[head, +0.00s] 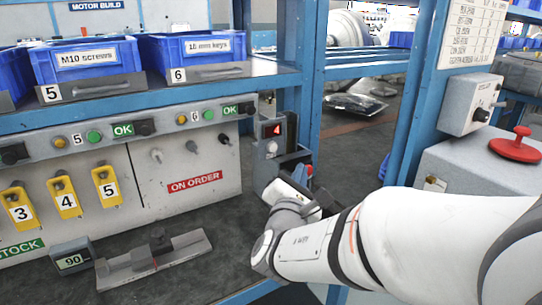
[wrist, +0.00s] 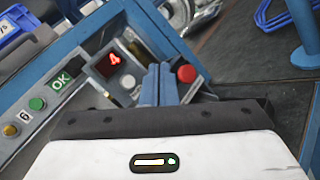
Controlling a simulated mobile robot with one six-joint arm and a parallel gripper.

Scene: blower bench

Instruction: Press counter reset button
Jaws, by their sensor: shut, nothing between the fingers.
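The counter (head: 272,130) is a grey box on the right post with a lit red 4. The same counter display shows in the wrist view (wrist: 109,63). A round pale button (wrist: 128,82) sits just below the display; it also shows in the head view (head: 272,147). A red button (wrist: 187,74) lies right of my fingers; in the head view it is beside the blue fingertips (head: 310,170). My gripper (wrist: 160,70) has its blue fingers shut and empty, between the pale and red buttons in the picture. Whether they touch anything cannot be told.
A green OK sign (wrist: 60,80), an amber button (wrist: 24,117) and a green button (wrist: 37,103) line the rail. Blue bins (head: 88,60) stand on the shelf above. A red mushroom button (head: 515,145) is on a grey box at right.

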